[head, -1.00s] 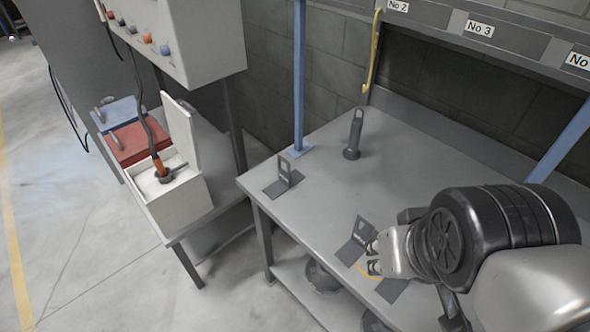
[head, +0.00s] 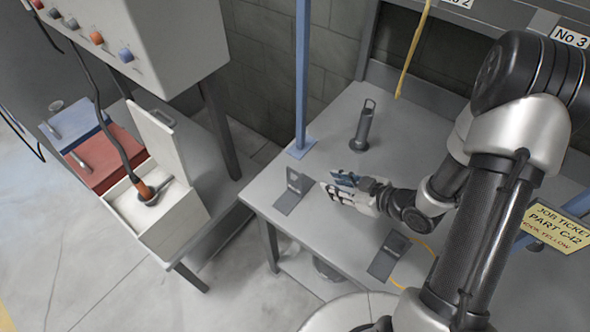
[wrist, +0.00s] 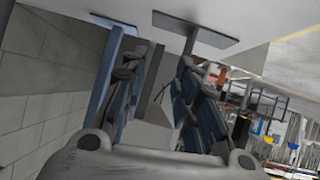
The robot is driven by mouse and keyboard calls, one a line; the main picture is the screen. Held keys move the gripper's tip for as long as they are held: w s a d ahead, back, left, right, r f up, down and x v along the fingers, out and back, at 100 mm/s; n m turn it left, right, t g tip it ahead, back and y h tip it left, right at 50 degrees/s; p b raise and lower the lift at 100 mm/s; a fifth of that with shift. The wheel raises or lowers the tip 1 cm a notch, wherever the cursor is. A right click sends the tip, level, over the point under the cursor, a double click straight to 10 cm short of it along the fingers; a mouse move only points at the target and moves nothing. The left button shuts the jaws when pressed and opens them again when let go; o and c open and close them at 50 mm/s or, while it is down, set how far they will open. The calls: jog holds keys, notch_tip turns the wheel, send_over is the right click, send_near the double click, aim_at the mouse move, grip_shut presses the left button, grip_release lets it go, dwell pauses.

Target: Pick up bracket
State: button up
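A dark grey angle bracket (head: 294,190), with a flat base and an upright plate with a hole, stands near the left end of the bench. A similar bracket (head: 388,258) stands nearer the front, by a yellow curved mark. My gripper (head: 335,187) is open and empty, just right of the left bracket and pointing at it. In the wrist view the bench is at the top. The left bracket's base (wrist: 205,32) and its edge-on upright (wrist: 190,42) show beyond my fingers (wrist: 155,85), nearer the right finger. I cannot tell whether they touch.
A dark cylinder with a loop handle (head: 366,126) stands behind my gripper. A blue post (head: 301,80) rises from the bench behind the left bracket. A yellow hook strip (head: 413,50) hangs at the back. A yellow job ticket (head: 560,228) is at right. An open white box (head: 150,225) stands left.

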aim_at(302, 188)
jog(key=a+f+y, duration=0.1)
jog(key=a, duration=0.1)
jog(key=w+a+f+b, duration=0.1)
jog(key=a, duration=0.2)
jog(key=a+f+y, duration=0.1)
jog(key=a, duration=0.1)
jog(key=shift+w+a+f+y+b, duration=0.15)
jog(key=shift+w+a+y+b, duration=0.15)
jog(key=shift+a, duration=0.1)
jog(key=x, duration=0.2)
jog(key=f+b+x, duration=0.1)
jog(key=x, duration=0.1)
jog(key=shift+b, duration=0.3)
jog(key=shift+w+a+f, duration=0.15)
jog(key=shift+a, duration=0.1)
grip_shut()
